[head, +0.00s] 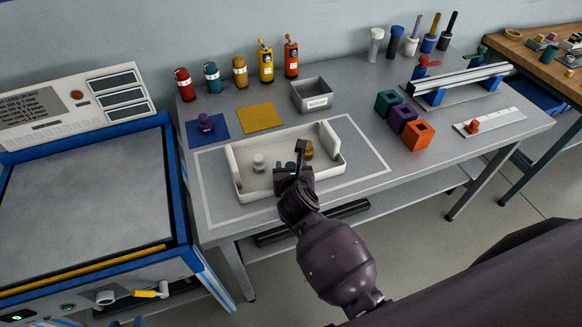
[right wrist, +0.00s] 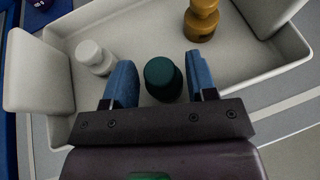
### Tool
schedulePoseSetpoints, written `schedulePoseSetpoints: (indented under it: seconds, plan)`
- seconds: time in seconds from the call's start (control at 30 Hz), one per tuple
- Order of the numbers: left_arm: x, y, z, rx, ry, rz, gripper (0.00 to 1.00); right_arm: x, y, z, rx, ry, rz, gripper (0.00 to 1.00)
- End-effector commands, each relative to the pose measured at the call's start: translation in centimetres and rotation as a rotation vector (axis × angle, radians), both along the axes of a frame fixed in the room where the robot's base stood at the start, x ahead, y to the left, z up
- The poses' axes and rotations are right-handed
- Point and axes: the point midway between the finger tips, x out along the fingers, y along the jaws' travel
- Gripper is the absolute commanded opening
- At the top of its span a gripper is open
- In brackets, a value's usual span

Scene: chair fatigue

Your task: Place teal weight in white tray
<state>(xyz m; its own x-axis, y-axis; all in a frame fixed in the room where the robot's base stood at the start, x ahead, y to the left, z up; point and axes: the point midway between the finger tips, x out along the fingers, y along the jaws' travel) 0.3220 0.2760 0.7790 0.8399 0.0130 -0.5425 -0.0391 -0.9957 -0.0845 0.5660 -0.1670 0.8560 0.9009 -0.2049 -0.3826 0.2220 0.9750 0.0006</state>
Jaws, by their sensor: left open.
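The teal weight (right wrist: 162,76) stands in the white tray (right wrist: 103,22) in the right wrist view. In the head view the tray (head: 334,192) is on the grey table, and the teal weight is mostly hidden behind my right gripper (head: 291,170). The blue fingers of my right gripper (right wrist: 162,84) are apart, one on each side of the teal weight, with a narrow gap showing on both sides. Only what look like the blue fingertips of my left gripper (head: 127,322) show at the bottom left edge of the head view, apart and empty.
A white weight (head: 259,163) and an ochre weight (head: 308,150) also stand in the tray. A purple weight (head: 205,123) is on a blue mat (head: 220,125). A yellow mat (head: 262,117) and a grey bin (head: 311,96) lie behind the tray. Coloured blocks (head: 403,119) stand right.

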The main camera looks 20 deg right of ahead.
Motion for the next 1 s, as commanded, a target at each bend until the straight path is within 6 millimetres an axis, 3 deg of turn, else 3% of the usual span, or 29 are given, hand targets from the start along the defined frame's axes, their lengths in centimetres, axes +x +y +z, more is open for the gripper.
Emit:
schedulePoseSetpoints:
  seconds: [0.1, 0.47, 1.0]
  plan:
    - [-0.2, 0.0, -0.1, 0.001, 0.003, 0.001, 0.43, 0.0, 0.0, 0.0, 0.000, 0.001, -0.001, 0.69]
    - [-0.4, 0.1, 0.1, 0.000, 0.006, 0.003, 0.43, -0.4, 0.0, 0.4, 0.000, 0.003, -0.002, 0.69]
    - [0.2, 0.0, 1.3, 0.000, -0.010, 0.000, 0.43, -8.7, 1.9, 4.0, 0.001, 0.001, -0.001, 0.69]
